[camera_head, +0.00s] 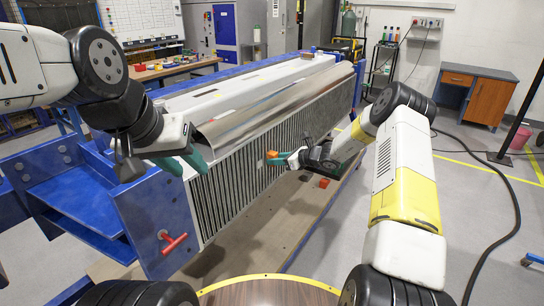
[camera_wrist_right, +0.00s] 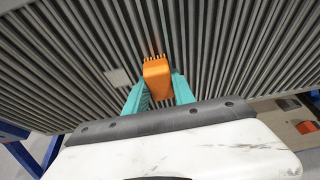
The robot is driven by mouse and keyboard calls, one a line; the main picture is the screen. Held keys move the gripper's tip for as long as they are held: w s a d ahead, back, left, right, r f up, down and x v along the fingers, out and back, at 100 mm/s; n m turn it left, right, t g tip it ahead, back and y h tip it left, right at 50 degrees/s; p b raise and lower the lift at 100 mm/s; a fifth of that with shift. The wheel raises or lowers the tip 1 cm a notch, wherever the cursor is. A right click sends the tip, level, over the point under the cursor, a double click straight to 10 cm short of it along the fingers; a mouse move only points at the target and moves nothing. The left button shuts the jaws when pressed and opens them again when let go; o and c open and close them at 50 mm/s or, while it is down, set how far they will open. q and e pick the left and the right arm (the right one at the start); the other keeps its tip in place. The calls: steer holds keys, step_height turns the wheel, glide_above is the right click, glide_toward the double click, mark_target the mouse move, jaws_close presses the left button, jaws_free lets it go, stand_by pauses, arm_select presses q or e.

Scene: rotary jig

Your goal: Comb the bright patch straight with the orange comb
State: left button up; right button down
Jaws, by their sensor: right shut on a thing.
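The orange comb (camera_head: 272,158) is held in my right gripper (camera_head: 284,160), with its teeth towards the finned face (camera_head: 235,180) of the long unit. In the right wrist view the comb (camera_wrist_right: 157,82) sits between the teal fingers of the right gripper (camera_wrist_right: 159,90), teeth pointing up along the fins. I cannot tell whether the teeth touch the fins. A small bright patch (camera_wrist_right: 118,77) shows on the fins left of the comb. My left gripper (camera_head: 184,160) is near the left end of the unit, its teal fingers apart and apparently empty.
A blue frame (camera_head: 155,215) with a red T-handle (camera_head: 174,243) carries the unit at its left end. A round wooden top (camera_head: 265,293) with a yellow rim is in front.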

steer(key=shift+w+d, duration=0.4)
steer(key=shift+w, duration=0.15)
steer(key=s+d, duration=0.3)
steer(key=d, duration=0.2)
steer(key=shift+s, duration=0.3)
steer(key=shift+s+d, duration=0.9)
steer(key=shift+d, duration=0.25)
